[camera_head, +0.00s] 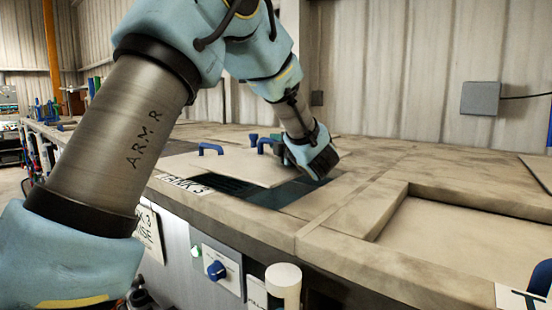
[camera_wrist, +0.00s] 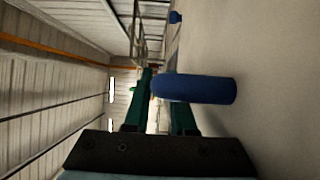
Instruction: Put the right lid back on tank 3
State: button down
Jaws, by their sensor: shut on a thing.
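Tank 3, marked by a white label (camera_head: 185,184) on its front edge, has a dark opening (camera_head: 285,194) showing along its front and right. A flat beige lid (camera_head: 240,168) lies behind and over part of this opening; I cannot tell whether it rests or is held up. A blue handle (camera_head: 211,148) stands on the left, and another blue handle (camera_head: 265,143) is beside my gripper (camera_head: 290,152). In the wrist view my gripper (camera_wrist: 160,95) is shut on a blue handle (camera_wrist: 196,88), with a pale lid surface (camera_wrist: 245,60) beside it. The fingertips are hidden in the head view.
A recessed panel (camera_head: 465,245) with a raised rim lies to the right, with a partly cut-off blue handle (camera_head: 541,277). A control box with a blue knob (camera_head: 216,270) and a pale post (camera_head: 284,283) are at the front. A corrugated wall (camera_head: 420,70) stands behind.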

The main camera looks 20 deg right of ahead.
aim_at(275, 157)
jog(key=shift+f+p, duration=0.5)
jog(key=shift+f, duration=1.65)
jog(key=shift+f, duration=0.1)
jog(key=c, duration=0.8)
grip_release()
jog(key=shift+a+f, duration=0.1)
jog(key=shift+o, duration=0.2)
jog(key=s+b, duration=0.3)
jog(key=s, duration=0.9)
jog(key=shift+a+b, duration=0.1)
jog(key=shift+b, duration=0.25)
